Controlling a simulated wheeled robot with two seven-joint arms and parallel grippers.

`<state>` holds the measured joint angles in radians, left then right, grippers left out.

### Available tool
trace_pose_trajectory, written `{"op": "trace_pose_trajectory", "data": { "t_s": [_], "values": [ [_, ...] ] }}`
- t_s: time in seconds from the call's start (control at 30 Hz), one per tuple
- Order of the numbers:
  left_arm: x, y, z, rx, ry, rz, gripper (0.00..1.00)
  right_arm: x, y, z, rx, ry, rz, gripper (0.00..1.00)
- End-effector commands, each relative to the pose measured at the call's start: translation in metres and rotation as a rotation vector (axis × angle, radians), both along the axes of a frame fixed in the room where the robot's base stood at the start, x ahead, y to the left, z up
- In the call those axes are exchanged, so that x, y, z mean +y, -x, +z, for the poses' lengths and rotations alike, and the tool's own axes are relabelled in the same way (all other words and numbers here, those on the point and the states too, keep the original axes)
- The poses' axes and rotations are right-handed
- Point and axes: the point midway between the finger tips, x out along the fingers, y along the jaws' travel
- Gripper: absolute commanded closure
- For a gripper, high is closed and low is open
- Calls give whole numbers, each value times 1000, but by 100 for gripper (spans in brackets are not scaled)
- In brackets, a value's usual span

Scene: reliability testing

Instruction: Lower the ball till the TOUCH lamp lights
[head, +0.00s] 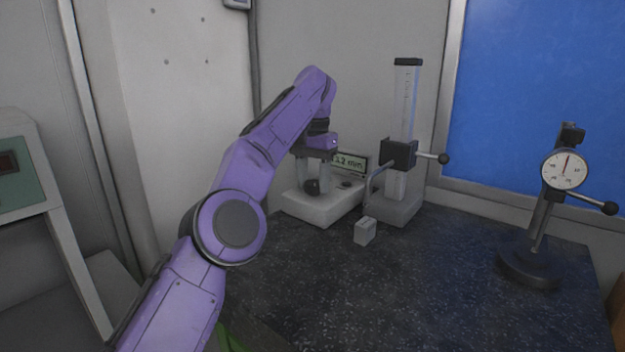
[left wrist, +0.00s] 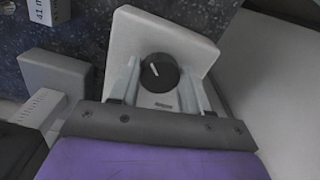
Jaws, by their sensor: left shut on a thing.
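My left gripper (head: 313,184) reaches down over a pale instrument base (head: 318,212) and is shut on a dark round knob (left wrist: 159,72). In the left wrist view the knob has a white pointer line aimed to the upper left, with a finger on each side. A small greenish display (head: 351,163) behind the gripper reads about 3.2 mm; its left end is partly hidden. A height stand (head: 405,100) with a scale on its column carries a black slider and a thin bent arm. I cannot make out a ball or a lit TOUCH lamp. My right gripper is out of view.
A small grey block (head: 364,232) sits in front of the height stand. A dial gauge on a dark stand (head: 564,170) stands at the right, its lever sticking out. The dark speckled worktop (head: 420,290) is clear between them. A blue panel is behind.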

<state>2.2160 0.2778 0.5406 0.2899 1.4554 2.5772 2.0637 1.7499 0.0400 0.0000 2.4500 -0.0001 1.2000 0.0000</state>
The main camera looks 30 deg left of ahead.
Motion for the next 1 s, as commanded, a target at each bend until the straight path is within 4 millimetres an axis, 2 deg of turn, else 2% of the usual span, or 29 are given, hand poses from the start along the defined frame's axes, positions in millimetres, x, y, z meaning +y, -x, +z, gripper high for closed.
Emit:
{"op": "trace_pose_trajectory", "data": {
  "t_s": [0.57,0.6,0.67,1.0],
  "values": [
    [-1,0,-2,5,2,32,84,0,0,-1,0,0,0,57],
    [-1,0,-2,4,1,32,47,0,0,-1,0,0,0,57],
    [-1,0,-2,4,1,32,27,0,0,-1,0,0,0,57],
    [0,0,3,0,0,33,27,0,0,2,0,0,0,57]
  ]
}}
